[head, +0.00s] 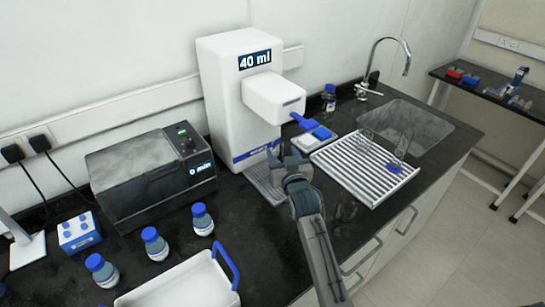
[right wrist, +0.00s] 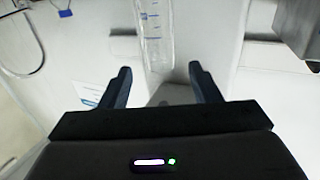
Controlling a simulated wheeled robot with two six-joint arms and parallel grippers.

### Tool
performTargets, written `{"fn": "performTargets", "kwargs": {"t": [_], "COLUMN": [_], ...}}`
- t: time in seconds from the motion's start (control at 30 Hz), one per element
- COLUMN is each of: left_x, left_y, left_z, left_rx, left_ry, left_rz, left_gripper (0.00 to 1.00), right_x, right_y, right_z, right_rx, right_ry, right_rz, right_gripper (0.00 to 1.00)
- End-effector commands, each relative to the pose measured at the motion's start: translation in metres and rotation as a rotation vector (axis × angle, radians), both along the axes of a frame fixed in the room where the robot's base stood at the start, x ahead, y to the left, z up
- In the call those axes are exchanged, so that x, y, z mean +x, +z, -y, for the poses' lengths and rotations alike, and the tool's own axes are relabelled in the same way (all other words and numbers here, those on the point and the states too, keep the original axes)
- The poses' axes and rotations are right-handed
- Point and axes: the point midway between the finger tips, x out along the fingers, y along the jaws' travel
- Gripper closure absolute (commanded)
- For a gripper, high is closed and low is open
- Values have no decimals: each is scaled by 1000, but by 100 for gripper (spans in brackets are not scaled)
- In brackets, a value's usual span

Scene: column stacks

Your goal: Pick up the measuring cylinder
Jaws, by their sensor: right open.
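The measuring cylinder (right wrist: 154,35) is clear with blue markings and shows in the right wrist view. Its near end lies in the gap between the fingertips, with space on both sides; its far end runs out of the top of the picture. My right gripper (right wrist: 160,75) is open and empty. In the head view my right gripper (head: 287,158) is in front of the white dispenser (head: 235,85), above its drip tray (head: 262,186). I cannot make out the cylinder there. My left gripper is not in view.
A ribbed draining rack (head: 350,180) with clear glassware stands right of my arm, before the sink (head: 420,125). A dark grey machine (head: 140,175), several blue-capped bottles (head: 155,245) and a white tray with blue handles (head: 185,285) are at left. Dark counter between them is free.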

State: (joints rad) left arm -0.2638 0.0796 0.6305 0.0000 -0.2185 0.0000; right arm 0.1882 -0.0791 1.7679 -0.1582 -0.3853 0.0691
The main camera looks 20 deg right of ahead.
Motion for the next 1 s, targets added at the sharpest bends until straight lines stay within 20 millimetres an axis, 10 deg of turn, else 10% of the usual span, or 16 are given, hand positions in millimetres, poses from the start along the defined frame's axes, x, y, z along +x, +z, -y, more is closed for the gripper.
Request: {"fn": "performTargets", "kwargs": {"t": [0.4, 0.73, 1.0], "left_x": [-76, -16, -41], "left_y": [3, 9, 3], "left_z": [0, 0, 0], "left_rx": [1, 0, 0], "left_ry": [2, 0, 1], "left_rz": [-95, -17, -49], "left_gripper": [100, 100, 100], "right_x": [-2, 25, 65], "right_y": [-78, -77, -80], "right_z": [0, 1, 2], "right_rx": [-3, -1, -1], "right_ry": [1, 2, 3], "right_rz": [-2, 1, 0], "right_gripper": [43, 43, 43]}}
